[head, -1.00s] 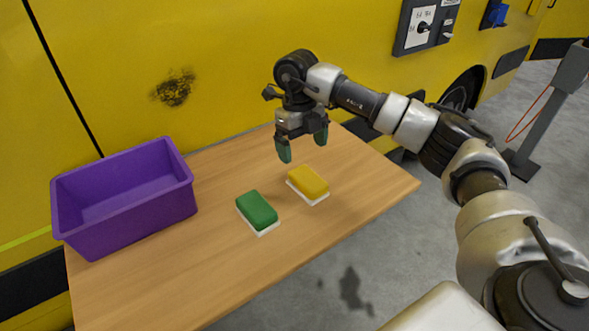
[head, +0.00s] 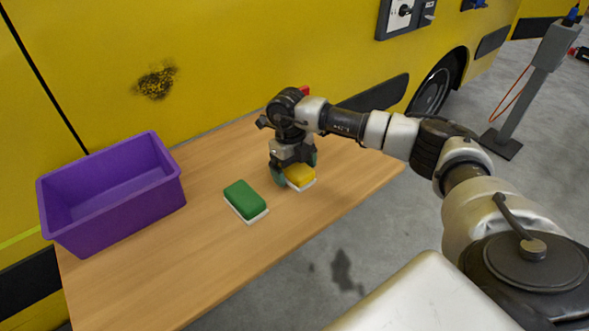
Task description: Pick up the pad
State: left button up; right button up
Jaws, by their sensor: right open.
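A yellow pad (head: 300,176) with a white underside lies on the wooden table, partly hidden by my right gripper. A green pad (head: 245,199) with a white underside lies on the table to its left, closer to the front edge. My right gripper (head: 294,173) is open and lowered over the yellow pad, with its greenish fingertips on either side of it. Whether the fingers touch the pad cannot be told. My left gripper is not in view.
A purple open bin (head: 115,208) stands at the left end of the wooden table (head: 165,276). A yellow vehicle (head: 235,60) with a dark smudge rises behind the table. A grey post (head: 522,95) stands on the floor at the right. The table's front middle is clear.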

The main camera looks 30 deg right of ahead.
aim_at(295, 166)
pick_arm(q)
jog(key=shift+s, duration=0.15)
pick_arm(e)
jog(key=c, duration=0.5)
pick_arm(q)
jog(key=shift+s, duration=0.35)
pick_arm(e)
jog(key=c, duration=0.5)
jog(key=shift+r, duration=0.15)
jog(key=shift+w+r, duration=0.1)
jog(key=shift+r, duration=0.1)
notch_tip(295, 166, up, 4)
jog(key=shift+f+b, duration=0.15)
jog(key=shift+b, duration=0.25)
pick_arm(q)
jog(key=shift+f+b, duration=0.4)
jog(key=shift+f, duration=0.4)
pick_arm(e)
jog(key=s+a+r, duration=0.1)
jog(key=s+r, duration=0.1)
jog(key=s, duration=0.1)
jog(key=s+a+r, duration=0.2)
jog(key=s, duration=0.2)
jog(key=s+a+r, duration=0.1)
jog(key=s+r, duration=0.1)
jog(key=s, duration=0.2)
jog(key=shift+a+r, duration=0.25)
jog(key=shift+r, duration=0.1)
